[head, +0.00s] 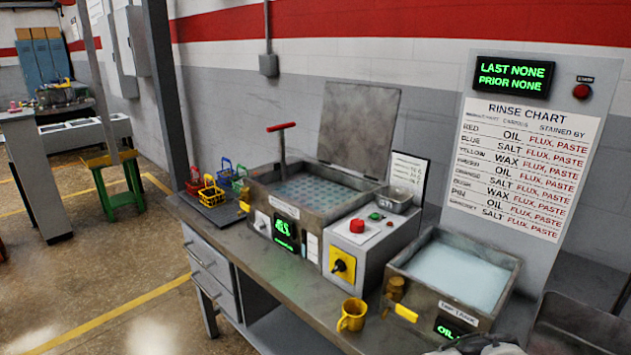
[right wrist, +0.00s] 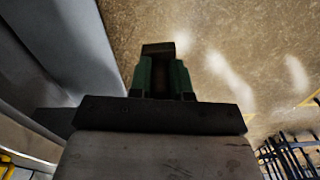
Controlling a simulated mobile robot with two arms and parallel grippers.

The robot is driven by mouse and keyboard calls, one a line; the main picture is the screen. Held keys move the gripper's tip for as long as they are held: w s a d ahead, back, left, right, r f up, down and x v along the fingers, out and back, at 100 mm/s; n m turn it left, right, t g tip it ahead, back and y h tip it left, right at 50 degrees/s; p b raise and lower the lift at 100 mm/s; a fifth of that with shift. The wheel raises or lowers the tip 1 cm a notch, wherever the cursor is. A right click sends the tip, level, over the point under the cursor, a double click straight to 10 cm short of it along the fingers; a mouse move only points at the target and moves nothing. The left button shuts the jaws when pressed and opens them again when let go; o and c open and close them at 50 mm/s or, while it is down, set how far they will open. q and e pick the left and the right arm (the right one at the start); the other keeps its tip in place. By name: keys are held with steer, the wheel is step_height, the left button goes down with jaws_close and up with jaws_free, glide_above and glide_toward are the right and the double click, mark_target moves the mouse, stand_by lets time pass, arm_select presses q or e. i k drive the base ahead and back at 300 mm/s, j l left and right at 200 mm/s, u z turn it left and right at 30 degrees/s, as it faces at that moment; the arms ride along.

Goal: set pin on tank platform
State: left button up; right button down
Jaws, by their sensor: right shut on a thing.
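My right gripper (right wrist: 160,82) has green-sided fingers and is shut on a small dark thing (right wrist: 158,49). I cannot tell from its shape whether this is the pin. Bare floor shows beyond the fingers. No separate pin can be made out in the head view. The tank (head: 258,192) stands on the bench in the head view with its grey lid (head: 358,128) raised. A pale, dotted platform (head: 318,190) shows inside it. A red-handled lever (head: 282,150) rises at its left rear. My left gripper is not in view.
Right of the tank stand a control box (head: 362,250) with a red button and a second, liquid-filled tank (head: 412,278). A yellow mug (head: 352,315) stands at the bench's front edge. Small coloured baskets (head: 211,194) stand left. A rinse chart (head: 525,160) hangs behind.

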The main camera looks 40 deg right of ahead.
mark_target(321, 196)
steer(key=i+j+z, duration=0.2)
steer(key=i+z, duration=0.25)
steer(key=i+j+z, duration=0.35)
steer(key=z, duration=0.15)
steer(key=i+j+z, duration=0.6)
steer(key=j+z, duration=0.35)
steer(key=j, duration=0.15)
